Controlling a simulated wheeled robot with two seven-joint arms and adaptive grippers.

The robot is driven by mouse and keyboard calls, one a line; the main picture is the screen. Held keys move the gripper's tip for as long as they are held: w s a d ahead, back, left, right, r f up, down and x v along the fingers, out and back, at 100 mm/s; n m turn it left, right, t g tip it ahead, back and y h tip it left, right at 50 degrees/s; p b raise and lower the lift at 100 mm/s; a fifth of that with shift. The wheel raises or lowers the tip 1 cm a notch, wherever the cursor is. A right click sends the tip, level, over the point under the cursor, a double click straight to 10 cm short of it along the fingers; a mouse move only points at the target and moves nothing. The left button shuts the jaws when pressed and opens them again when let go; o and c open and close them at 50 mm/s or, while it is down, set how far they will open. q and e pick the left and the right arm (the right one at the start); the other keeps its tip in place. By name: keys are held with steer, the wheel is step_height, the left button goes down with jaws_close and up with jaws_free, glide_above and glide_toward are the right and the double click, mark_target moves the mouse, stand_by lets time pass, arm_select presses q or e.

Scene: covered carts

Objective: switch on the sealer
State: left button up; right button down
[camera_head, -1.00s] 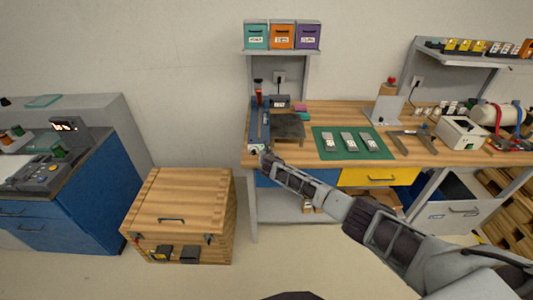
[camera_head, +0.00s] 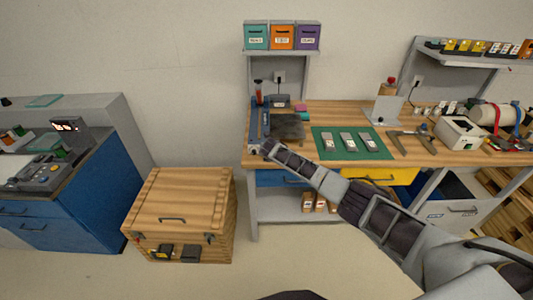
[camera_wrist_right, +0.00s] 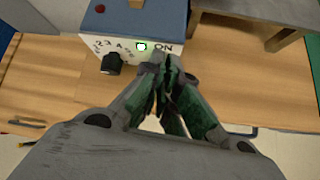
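The sealer (camera_head: 264,122) is a long blue device at the left end of the wooden bench. In the head view this gripper (camera_head: 268,147) is at the sealer's front end. My left gripper is not in view.
A green mat (camera_head: 323,152) with several small grey items lies right of the sealer. A grey plate-like surface (camera_head: 287,130) is beside the sealer. A wooden crate (camera_head: 180,205) stands on the floor to the left. A shelf with bins hangs above.

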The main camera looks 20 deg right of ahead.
steer(key=shift+r+g, duration=0.1)
steer(key=shift+g, duration=0.2)
stand_by(0.4)
steer(key=c, duration=1.9)
jaws_free()
steer(key=shift+w, duration=0.1)
steer(key=shift+s+r, duration=0.15)
steer(key=shift+s, duration=0.05)
steer(key=shift+s+r, duration=0.3)
steer(key=shift+r, duration=0.05)
steer(key=shift+v, duration=5.25)
steer(key=shift+f, duration=0.1)
steer(key=shift+f, duration=0.1)
